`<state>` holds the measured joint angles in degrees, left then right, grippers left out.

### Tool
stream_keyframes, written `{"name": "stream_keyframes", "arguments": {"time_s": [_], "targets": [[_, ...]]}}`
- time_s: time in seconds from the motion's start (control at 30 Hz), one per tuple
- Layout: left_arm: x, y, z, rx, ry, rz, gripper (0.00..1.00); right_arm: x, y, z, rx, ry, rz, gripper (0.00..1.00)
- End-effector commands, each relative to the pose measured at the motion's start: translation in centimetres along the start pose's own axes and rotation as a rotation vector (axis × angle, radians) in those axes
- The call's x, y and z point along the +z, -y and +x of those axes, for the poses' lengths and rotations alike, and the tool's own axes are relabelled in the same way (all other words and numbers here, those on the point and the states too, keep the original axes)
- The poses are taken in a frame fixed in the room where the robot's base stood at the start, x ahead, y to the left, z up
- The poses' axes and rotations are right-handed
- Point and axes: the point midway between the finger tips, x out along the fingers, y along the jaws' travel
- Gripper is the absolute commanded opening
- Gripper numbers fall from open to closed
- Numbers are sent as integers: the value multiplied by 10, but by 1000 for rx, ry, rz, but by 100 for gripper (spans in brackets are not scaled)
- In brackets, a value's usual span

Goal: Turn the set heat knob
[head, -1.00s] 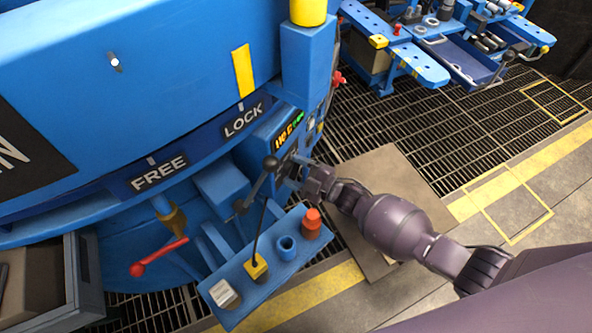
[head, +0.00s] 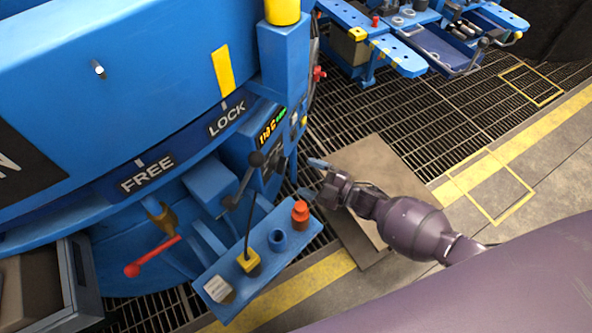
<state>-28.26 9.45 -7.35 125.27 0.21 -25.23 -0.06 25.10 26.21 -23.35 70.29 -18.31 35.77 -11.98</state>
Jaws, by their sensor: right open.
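The control panel (head: 261,143) is a blue box on the furnace's right side, with a lit orange and green display (head: 271,127). Small dark controls show below the display, seen edge-on. I cannot tell which of them is the set heat knob. My right gripper (head: 313,178) is open and empty, its two fingers spread and pointing left toward the panel. A gap lies between the fingertips and the panel face. My left gripper is out of view.
Below is a blue shelf (head: 262,265) with a red-orange piece (head: 300,213), a blue cup (head: 277,240) and a yellow-based stick (head: 248,261). A red lever (head: 152,257) is at left. Grating lies behind my gripper.

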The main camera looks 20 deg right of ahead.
Motion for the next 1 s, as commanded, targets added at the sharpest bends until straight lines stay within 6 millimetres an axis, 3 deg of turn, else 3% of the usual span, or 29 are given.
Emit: {"name": "stream_keyframes", "arguments": {"time_s": [0.27,1.0], "targets": [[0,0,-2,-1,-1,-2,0,0,0,-22,0,-1,0,81],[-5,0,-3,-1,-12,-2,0,0,0,-23,0,0,0,81]]}}
